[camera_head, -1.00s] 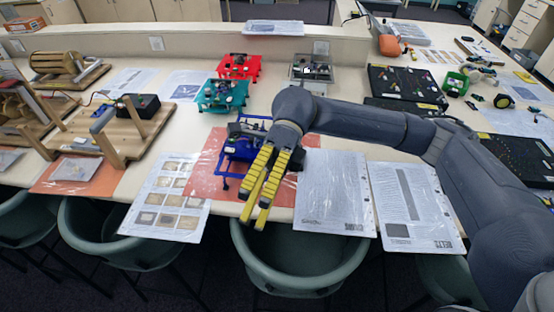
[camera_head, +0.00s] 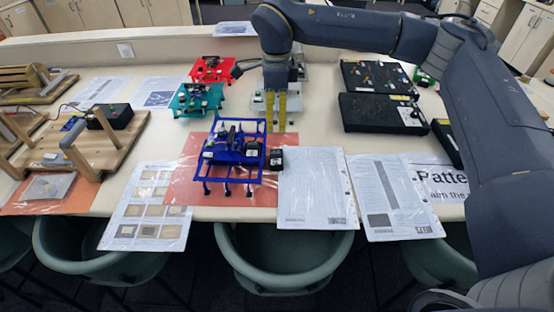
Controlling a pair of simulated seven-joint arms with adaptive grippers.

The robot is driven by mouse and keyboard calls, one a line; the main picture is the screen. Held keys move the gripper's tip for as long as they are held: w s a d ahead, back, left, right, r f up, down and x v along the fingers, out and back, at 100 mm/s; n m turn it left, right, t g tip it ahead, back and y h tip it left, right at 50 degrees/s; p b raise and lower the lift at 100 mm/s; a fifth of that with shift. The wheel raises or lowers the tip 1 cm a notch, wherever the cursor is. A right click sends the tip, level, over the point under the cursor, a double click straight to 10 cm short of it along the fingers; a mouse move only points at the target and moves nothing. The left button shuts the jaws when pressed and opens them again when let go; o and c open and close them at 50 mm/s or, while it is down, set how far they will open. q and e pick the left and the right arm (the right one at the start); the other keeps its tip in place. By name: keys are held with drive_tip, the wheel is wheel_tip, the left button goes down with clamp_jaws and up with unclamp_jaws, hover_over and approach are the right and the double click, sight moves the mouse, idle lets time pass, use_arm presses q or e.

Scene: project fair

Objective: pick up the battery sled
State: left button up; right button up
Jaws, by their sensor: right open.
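A blue legged frame (camera_head: 227,172) stands on the orange sheet, with dark and grey parts mounted on it. A small black block (camera_head: 276,159) with a pale mark sits against or just beside its right side; this may be the battery sled, but I cannot tell for sure. My right gripper (camera_head: 274,129) points down just behind and above the black block, its yellow fingers slightly apart and empty. Whether the fingertips touch the table is unclear. My left gripper is not in view.
A teal frame (camera_head: 198,99) and a red frame (camera_head: 211,69) stand behind to the left. A grey frame (camera_head: 262,101) is partly hidden by my right gripper. Black boards (camera_head: 383,112) lie at the right. Printed sheets (camera_head: 314,187) lie flat along the front edge.

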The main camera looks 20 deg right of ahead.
sight(276, 152)
wheel_tip(276, 152, down, 17)
drive_tip(key=shift+w+r, duration=0.1)
drive_tip(key=shift+r, duration=0.1)
idle(0.7)
drive_tip(key=c, duration=1.2)
